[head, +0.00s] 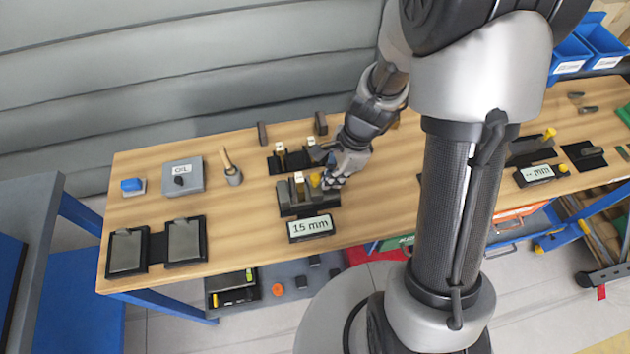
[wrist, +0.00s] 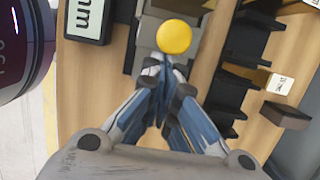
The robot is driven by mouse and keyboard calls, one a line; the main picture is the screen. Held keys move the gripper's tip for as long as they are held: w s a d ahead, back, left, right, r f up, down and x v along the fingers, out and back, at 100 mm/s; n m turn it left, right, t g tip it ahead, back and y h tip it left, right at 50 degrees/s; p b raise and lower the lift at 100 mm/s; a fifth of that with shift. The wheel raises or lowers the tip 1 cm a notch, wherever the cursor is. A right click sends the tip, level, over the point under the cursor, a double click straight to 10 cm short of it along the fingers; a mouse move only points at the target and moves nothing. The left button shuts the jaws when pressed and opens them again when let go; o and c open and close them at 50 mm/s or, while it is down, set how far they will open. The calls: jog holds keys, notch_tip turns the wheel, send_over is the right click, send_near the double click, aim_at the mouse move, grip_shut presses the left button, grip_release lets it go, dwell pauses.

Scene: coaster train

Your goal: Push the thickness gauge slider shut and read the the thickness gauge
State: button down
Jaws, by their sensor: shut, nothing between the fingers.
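The thickness gauge (head: 287,201) stands on the wooden bench, with a dark base and upright grey jaws. Its slider has a yellow knob (head: 315,180), which also shows large in the wrist view (wrist: 174,37). The gauge display (head: 311,228) reads 15 mm in the head view; only "mm" shows in the wrist view (wrist: 88,18). A light-coloured piece (head: 299,183) stands between the jaws. My gripper (head: 330,182) is shut and empty, at the right side of the knob. In the wrist view its fingertips (wrist: 165,92) are just below the knob; I cannot tell whether they touch it.
A dark rack (head: 290,162) with labelled pieces lies behind the gauge. A second gauge with a "-- mm" display (head: 536,174) stands at the right. Bench between is clear.

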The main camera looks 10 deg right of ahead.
jog(key=shift+a, duration=1)
jog(key=shift+r, duration=0.1)
dwell(0.3)
jog(key=p+v, duration=0.6)
jog(key=shift+r, duration=0.1)
dwell(0.5)
jog(key=v, duration=1.2)
